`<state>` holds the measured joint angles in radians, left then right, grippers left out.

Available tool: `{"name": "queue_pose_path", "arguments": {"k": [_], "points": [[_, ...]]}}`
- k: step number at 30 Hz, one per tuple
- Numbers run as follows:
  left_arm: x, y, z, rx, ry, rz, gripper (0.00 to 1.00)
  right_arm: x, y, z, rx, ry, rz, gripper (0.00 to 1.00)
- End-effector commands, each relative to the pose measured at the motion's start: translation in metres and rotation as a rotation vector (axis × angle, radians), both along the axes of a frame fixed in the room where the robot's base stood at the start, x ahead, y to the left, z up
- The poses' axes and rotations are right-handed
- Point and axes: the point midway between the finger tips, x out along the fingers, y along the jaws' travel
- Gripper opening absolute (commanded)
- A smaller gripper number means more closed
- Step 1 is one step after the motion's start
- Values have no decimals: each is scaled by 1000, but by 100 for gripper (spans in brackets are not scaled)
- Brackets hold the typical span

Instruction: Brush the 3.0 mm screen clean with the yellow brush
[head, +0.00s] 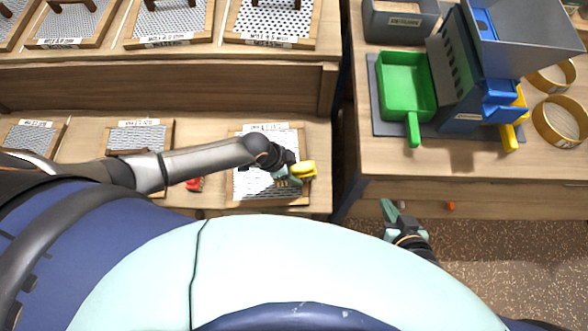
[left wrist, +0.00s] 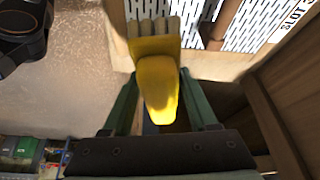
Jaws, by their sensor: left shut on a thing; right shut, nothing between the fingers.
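My left gripper (head: 293,176) is shut on the yellow brush (head: 304,168) over a wood-framed screen (head: 254,184) on the lower shelf. In the left wrist view the brush's yellow handle (left wrist: 157,85) sits between the green fingers, with its pale bristles pointing at the slotted screen (left wrist: 262,22). The bristle tips lie at or just above the screen; I cannot tell whether they touch. A label beginning "SLOT" (left wrist: 292,33) is on the frame; its size is cut off. My right gripper (head: 390,210) is shut and empty, below the right-hand bench.
Other framed screens stand on the upper shelf (head: 180,20) and to the left on the lower shelf (head: 139,135). A red object (head: 194,184) lies under my left arm. The right bench holds a green scoop-like tray (head: 406,85), a blue-grey machine (head: 470,90) and round sieves (head: 560,120).

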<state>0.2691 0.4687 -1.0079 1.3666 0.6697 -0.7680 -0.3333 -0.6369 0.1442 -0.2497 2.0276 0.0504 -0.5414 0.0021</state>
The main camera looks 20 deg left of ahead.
Motion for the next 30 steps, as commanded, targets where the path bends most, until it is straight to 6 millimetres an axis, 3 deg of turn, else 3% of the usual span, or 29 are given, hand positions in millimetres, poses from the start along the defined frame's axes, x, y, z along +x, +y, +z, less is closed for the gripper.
{"name": "queue_pose_path", "arguments": {"k": [9,21,30], "points": [[0,0,2,-1,-1,0,0,0,0,0,0,0,0,0],[0,0,30,0,0,0,0,0,0,0,0,0,0,0],[0,0,30,0,0,0,0,0,0,0,0,0,0,0]]}}
